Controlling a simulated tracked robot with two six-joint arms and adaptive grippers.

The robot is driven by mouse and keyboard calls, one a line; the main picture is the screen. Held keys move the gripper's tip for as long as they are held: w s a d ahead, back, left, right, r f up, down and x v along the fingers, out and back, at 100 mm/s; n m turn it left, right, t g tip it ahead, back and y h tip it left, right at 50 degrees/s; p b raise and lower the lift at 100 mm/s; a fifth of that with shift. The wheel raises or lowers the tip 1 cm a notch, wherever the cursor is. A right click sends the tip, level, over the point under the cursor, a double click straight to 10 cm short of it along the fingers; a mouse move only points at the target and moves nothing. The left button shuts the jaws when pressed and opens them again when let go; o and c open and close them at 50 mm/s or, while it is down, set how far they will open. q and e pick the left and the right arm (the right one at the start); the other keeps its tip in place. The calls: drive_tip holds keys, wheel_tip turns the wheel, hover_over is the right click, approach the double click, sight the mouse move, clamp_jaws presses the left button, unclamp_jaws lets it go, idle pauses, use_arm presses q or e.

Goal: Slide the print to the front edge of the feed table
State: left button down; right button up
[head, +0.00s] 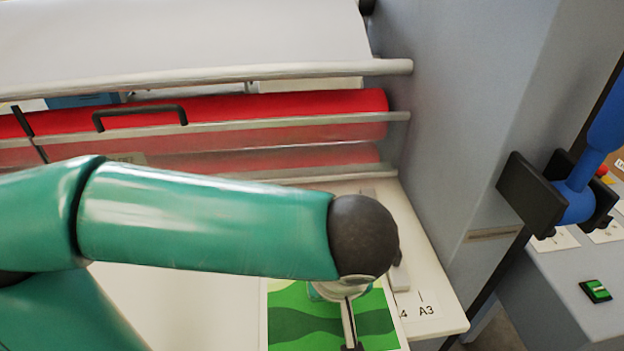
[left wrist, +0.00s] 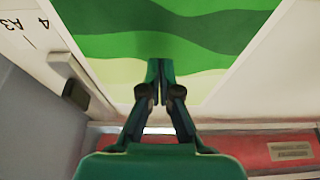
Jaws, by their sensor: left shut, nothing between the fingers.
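The print (head: 290,315), a sheet with bands of green and a white border, lies on the pale feed table (head: 150,310). In the head view my left arm hides much of it. It also fills the upper middle of the left wrist view (left wrist: 200,45). My left gripper (head: 350,342) points down over the print. In the left wrist view its fingertips (left wrist: 153,70) are together with nothing between them, over the print's pale green part near the roller end. I cannot tell whether they touch the sheet. My right gripper is not in view.
Red rollers (head: 260,105) and a metal bar lie behind the table. A grey side panel (head: 460,120) stands at the right. A blue lever (head: 585,185) with black blocks and a green switch (head: 596,291) are beyond it. A grey guide (left wrist: 65,75) runs beside the print.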

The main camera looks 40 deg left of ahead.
use_arm(q)
drive_tip(key=shift+r, duration=0.25)
drive_tip(key=shift+r+p, duration=1.95)
drive_tip(key=shift+r, duration=0.55)
drive_tip(key=shift+f, duration=0.1)
